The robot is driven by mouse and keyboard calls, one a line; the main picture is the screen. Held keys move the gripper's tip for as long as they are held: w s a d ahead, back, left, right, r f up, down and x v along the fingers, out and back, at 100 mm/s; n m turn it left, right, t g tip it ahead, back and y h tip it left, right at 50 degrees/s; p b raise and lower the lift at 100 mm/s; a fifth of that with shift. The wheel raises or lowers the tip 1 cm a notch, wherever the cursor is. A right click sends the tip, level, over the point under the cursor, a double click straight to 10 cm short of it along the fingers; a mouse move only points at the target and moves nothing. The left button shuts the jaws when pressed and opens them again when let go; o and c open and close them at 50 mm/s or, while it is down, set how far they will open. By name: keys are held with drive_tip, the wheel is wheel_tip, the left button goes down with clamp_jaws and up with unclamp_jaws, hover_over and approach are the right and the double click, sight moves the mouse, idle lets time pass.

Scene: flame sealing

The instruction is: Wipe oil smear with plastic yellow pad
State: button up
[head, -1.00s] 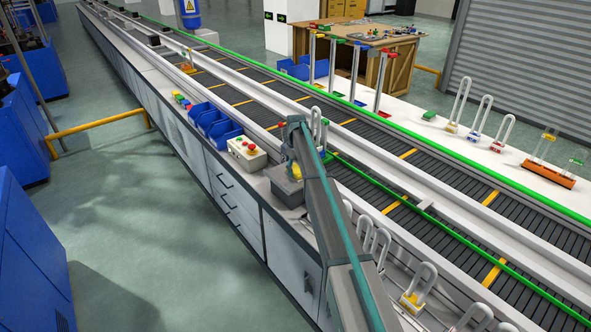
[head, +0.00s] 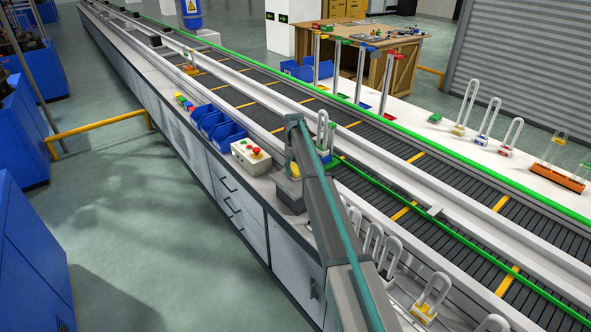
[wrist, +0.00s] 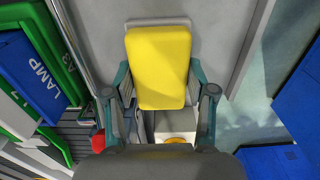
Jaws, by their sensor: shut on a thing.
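The yellow pad (wrist: 158,65) is between the two fingers of my gripper (wrist: 159,98) in the wrist view, which are shut on it. Its broad yellow face fills the gap between the fingertips. In the head view a small part of the yellow pad (head: 295,170) shows beside my arm, above the near counter. My arm hides most of the gripper there. A grey surface lies beyond the pad in the wrist view; I cannot tell whether the pad touches it. I cannot make out the oil smear in either view.
A control box (head: 250,157) with red and green buttons stands on the near counter, with blue bins (head: 217,127) behind it. A dark grey block (head: 289,199) is close under my gripper. The conveyor (head: 380,200) runs to the right. Several looped holders (head: 430,297) stand at lower right.

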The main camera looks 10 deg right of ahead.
wheel_tip(320, 180, up, 4)
drive_tip(key=shift+s+d+p, duration=0.1)
drive_tip(key=shift+s+p, duration=0.05)
drive_tip(key=shift+p, duration=0.25)
drive_tip(key=shift+r, duration=0.55)
drive_tip(key=shift+r+p, duration=0.65)
drive_tip(key=shift+r, duration=0.95)
